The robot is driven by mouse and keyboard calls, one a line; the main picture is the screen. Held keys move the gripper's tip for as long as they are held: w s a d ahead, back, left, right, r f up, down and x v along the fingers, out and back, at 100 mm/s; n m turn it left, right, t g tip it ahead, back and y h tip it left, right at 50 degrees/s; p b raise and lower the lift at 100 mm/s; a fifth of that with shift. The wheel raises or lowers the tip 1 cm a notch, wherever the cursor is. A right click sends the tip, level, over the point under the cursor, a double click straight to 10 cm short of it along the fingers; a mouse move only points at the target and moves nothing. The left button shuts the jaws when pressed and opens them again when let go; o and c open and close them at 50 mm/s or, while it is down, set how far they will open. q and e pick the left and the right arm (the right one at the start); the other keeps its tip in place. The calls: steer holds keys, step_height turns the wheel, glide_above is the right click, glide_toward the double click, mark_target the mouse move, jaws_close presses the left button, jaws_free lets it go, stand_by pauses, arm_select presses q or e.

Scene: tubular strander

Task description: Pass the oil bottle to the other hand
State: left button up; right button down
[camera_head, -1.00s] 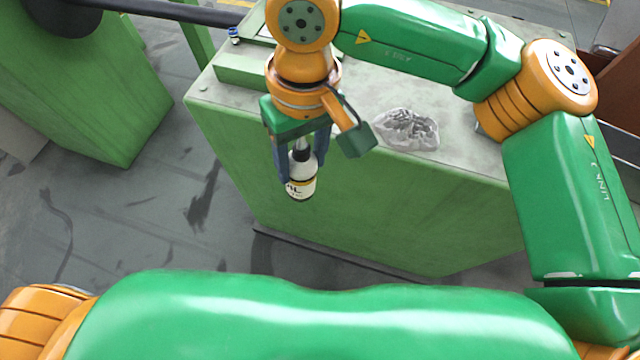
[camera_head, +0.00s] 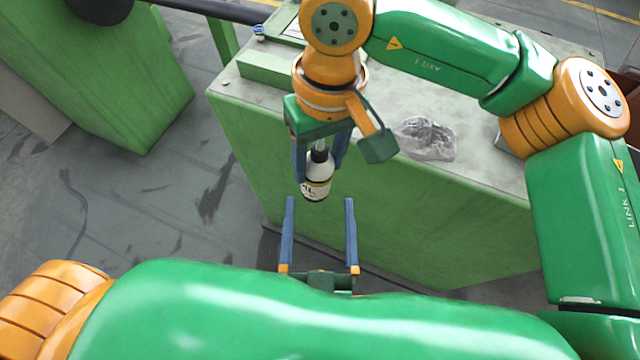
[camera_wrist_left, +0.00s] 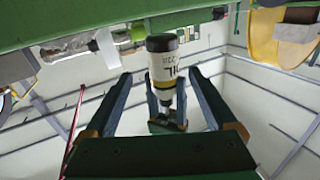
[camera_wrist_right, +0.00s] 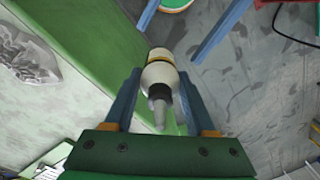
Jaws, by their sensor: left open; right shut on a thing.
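The oil bottle (camera_head: 317,180) is white with a dark cap and a printed label. My right gripper (camera_head: 319,172) is shut on its upper, nozzle end, and the bottle hangs below the fingers. It also shows in the right wrist view (camera_wrist_right: 158,75), between the fingers. My left gripper (camera_head: 320,202) is open and empty, its two blue fingers pointing toward the bottle from below. In the left wrist view the bottle (camera_wrist_left: 163,65) lies ahead, lined up between the left fingertips and apart from them. Part of the left arm hides the left wrist.
A green cabinet (camera_head: 400,220) with a grey top stands behind the bottle. A crumpled clear plastic bag (camera_head: 427,138) lies on its top. Another green machine block (camera_head: 105,85) stands at the upper left. The grey floor (camera_head: 130,210) between them is open.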

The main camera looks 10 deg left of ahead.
arm_select(q)
steer(key=w+a, duration=0.1)
steer(key=w, duration=0.8)
steer(key=shift+w+a, duration=0.15)
steer(key=shift+w, duration=0.05)
jaws_close()
arm_select(e)
steer(key=shift+a, duration=0.1)
steer(key=shift+c, duration=0.7)
jaws_free()
